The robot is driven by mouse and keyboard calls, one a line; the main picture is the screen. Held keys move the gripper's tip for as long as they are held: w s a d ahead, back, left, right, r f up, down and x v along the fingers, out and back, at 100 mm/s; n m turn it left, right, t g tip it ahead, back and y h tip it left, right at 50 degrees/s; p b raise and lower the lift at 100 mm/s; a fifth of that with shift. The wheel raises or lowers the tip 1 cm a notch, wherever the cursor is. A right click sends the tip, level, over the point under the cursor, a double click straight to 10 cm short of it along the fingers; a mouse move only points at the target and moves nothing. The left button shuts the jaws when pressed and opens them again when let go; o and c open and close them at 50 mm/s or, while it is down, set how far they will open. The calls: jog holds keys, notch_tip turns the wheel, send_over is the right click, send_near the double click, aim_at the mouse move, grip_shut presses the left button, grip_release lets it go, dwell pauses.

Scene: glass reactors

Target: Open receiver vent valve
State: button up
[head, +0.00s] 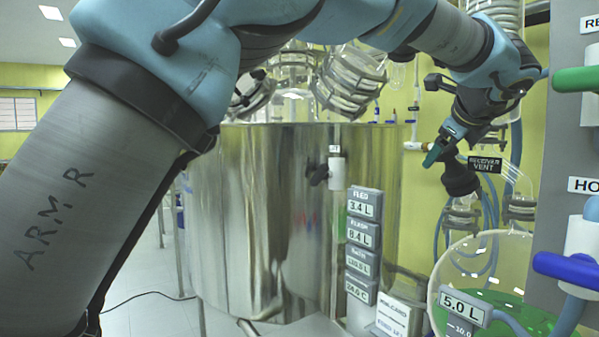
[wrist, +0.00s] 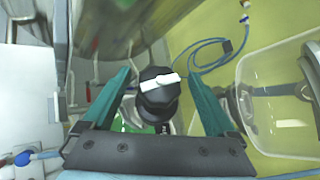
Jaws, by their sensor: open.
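The receiver vent valve is a black knob (head: 460,178) beside a black sign reading "RECEIVER VENT" (head: 485,164), above the receiver glassware at the right in the head view. In the wrist view the black knob (wrist: 158,103) carries a white bar (wrist: 160,82), lying nearly level and slightly tilted. My gripper (head: 441,148) is just above and left of the knob in the head view. In the wrist view my gripper (wrist: 160,70) is open, with a teal finger on each side of the knob and gaps visible. Its exact depth along the fingers cannot be told.
A round glass receiver (head: 480,270) holds green liquid below the valve. A grey panel (head: 560,140) with a green handle (head: 577,79) and a blue handle (head: 566,268) stands close at right. A large steel vessel (head: 270,220) stands left. Blue hoses (wrist: 205,58) hang nearby.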

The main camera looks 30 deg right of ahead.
jog(key=m+h+b, duration=0.1)
jog(key=b, duration=0.2)
jog(key=m+g+h+b, duration=0.1)
jog(key=m+h+b, duration=0.1)
jog(key=b, duration=0.1)
jog(key=m+h+b, duration=0.1)
jog(key=m+b, duration=0.1)
jog(key=b, duration=0.1)
jog(key=shift+w+a+f+g+h, duration=0.15)
jog(key=shift+f+g+h, duration=0.15)
jog(key=shift+f+g, duration=0.1)
jog(key=m+g+h+b, duration=0.1)
jog(key=m+h+b, duration=0.1)
jog(key=m, duration=0.1)
jog(key=shift+r+g+b, duration=0.1)
jog(key=shift+g+b, duration=0.3)
jog(key=m+g+h, duration=0.1)
jog(key=m, duration=0.1)
jog(key=m+g+h+b, duration=0.1)
jog(key=shift+r+m+g, duration=0.2)
jog(key=shift+m+g, duration=0.2)
jog(key=shift+m+g+h, duration=0.3)
jog(key=shift+m+g, duration=0.2)
jog(key=shift+g, duration=0.1)
